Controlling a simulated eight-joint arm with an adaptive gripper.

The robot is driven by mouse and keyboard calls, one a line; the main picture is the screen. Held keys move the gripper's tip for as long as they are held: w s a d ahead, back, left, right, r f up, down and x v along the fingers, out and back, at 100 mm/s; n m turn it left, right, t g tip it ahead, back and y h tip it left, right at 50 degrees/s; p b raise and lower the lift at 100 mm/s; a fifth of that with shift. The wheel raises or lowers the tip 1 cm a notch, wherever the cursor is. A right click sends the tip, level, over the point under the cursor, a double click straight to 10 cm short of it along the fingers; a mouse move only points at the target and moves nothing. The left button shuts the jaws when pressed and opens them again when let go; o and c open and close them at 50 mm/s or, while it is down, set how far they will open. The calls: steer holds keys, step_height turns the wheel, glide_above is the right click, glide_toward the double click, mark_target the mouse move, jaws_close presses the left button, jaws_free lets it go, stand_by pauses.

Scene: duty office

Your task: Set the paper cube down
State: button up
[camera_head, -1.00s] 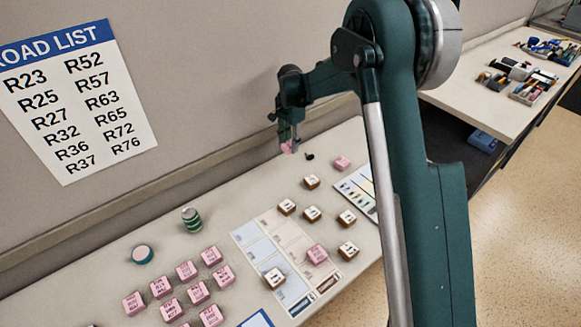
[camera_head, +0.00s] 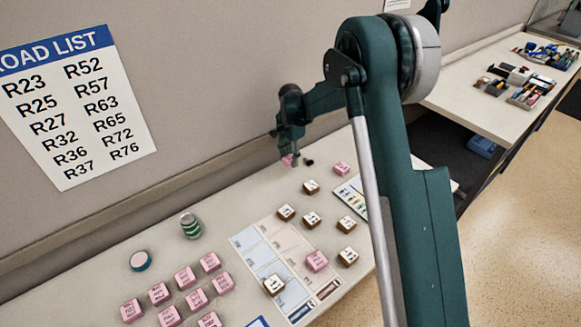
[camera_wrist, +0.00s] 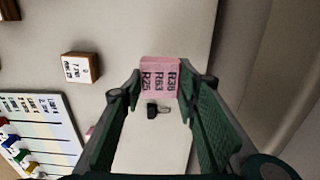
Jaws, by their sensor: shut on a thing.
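The pink paper cube (camera_wrist: 160,78) is between the fingertips of my gripper (camera_wrist: 158,84) in the wrist view, with printed codes such as R25 and R63 on the face toward the camera. My gripper is shut on it. In the head view the cube (camera_head: 289,160) shows as a small pink patch under my gripper (camera_head: 288,152), low over the far end of the table by the wall. I cannot tell whether its underside touches the table.
A small black object (camera_wrist: 157,111) lies close to the held cube. Another pink cube (camera_head: 341,168) and several wooden-sided white cubes (camera_head: 311,187) stand nearby. A chart card with coloured markers (camera_wrist: 35,140) lies at the wrist view's left. Bare tabletop (camera_wrist: 130,30) surrounds the held cube.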

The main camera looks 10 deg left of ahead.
mark_target(290, 171)
steer(key=shift+f, duration=0.4)
steer(key=shift+f, duration=1.85)
steer(key=shift+f+b, duration=0.15)
steer(key=shift+b, duration=0.15)
steer(key=o, duration=0.9)
step_height(290, 171, up, 12)
steer(key=shift+r+p, duration=0.15)
steer(key=shift+p, duration=0.45)
